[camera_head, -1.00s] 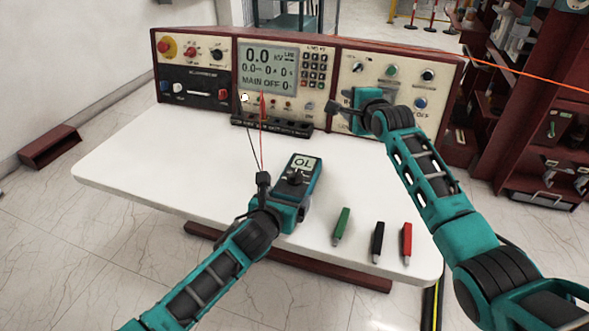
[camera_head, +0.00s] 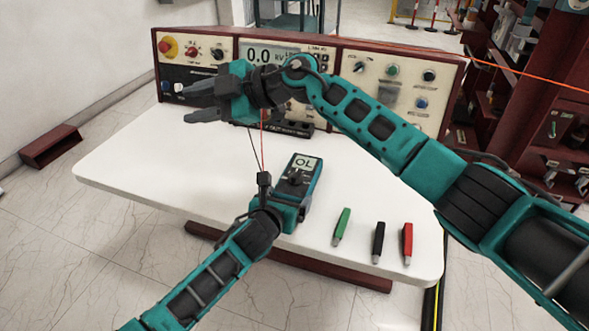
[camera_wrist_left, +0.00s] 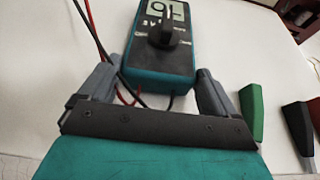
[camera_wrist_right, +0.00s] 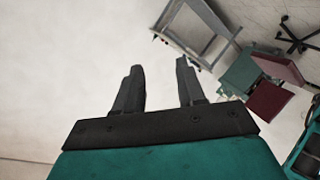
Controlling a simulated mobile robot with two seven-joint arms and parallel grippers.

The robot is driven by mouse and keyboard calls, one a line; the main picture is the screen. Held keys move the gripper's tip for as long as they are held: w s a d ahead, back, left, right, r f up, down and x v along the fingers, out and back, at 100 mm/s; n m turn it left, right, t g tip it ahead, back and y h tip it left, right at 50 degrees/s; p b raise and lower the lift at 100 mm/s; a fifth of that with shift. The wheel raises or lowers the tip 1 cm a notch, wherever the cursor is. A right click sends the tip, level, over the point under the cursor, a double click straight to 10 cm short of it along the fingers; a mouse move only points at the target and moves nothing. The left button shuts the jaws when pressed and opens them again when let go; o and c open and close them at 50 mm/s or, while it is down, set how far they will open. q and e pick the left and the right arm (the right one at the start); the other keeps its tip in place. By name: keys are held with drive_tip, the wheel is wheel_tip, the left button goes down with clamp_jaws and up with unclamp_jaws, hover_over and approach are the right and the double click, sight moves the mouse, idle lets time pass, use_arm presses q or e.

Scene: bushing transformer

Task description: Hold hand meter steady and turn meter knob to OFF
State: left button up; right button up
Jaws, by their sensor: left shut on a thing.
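The teal hand meter (camera_head: 302,188) lies on the white table with its display showing OL. Its black knob (camera_head: 296,176) is on the face below the display, and it also shows in the left wrist view (camera_wrist_left: 168,28). My left gripper (camera_head: 276,203) is shut on the meter's near end, one finger on each side in the left wrist view (camera_wrist_left: 157,76). My right gripper (camera_head: 184,102) is raised above the table's left part, pointing left, away from the meter. Its fingers are apart and empty in the right wrist view (camera_wrist_right: 158,66).
A test console (camera_head: 355,48) stands along the table's back, partly hidden by my right arm. Red and black leads (camera_head: 262,150) run beside the meter. Green (camera_head: 342,225), black (camera_head: 378,242) and red (camera_head: 407,243) clips lie to its right. The left tabletop (camera_head: 160,165) is clear.

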wheel_tip(320, 180, down, 6)
drive_tip(key=s+d+n+h, duration=0.1)
drive_tip(key=d+n+h, duration=0.1)
drive_tip(key=n+h, duration=0.25)
drive_tip(key=n+t+h, duration=0.2)
drive_tip(key=h, duration=0.9)
approach(295, 173)
drive_tip(key=x, duration=0.5)
drive_tip(key=shift+f, duration=0.3)
drive_tip(key=shift+w+f, duration=0.35)
drive_tip(key=shift+f, duration=0.25)
drive_tip(key=shift+w+d+f, duration=0.15)
drive_tip(key=shift+d+f, duration=0.05)
drive_tip(key=shift+f, duration=0.45)
drive_tip(key=shift+c, duration=0.4)
clamp_jaws()
